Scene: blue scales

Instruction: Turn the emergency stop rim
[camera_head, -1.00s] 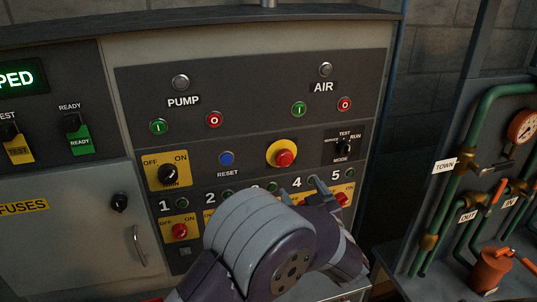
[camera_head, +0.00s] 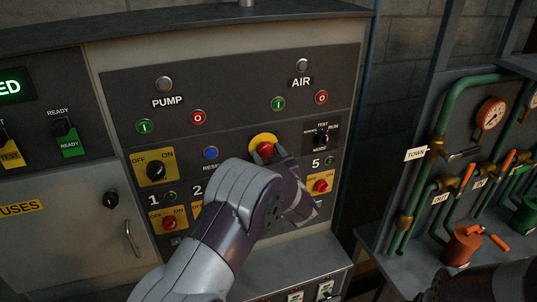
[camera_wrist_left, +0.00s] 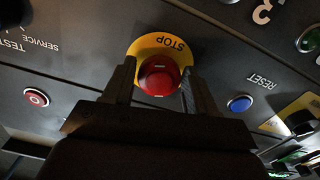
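The emergency stop is a red round knob (camera_head: 266,149) on a yellow disc (camera_head: 263,138) in the middle of the dark control panel. In the left wrist view the red knob (camera_wrist_left: 159,76) faces me, and its yellow disc (camera_wrist_left: 163,44) reads STOP. My left gripper (camera_wrist_left: 160,82) is open, with one finger on each side of the knob. The right-hand finger looks very close to the knob; contact cannot be told. In the head view the left wrist hides the fingers in part and some numbered switches. My right gripper is not in view.
A blue reset button (camera_head: 211,153) and a mode switch (camera_head: 321,137) flank the stop. A red-and-yellow switch (camera_head: 320,185) sits below right. A shelf (camera_head: 300,262) juts out under the panel. Green pipes with a gauge (camera_head: 490,113) stand at the right.

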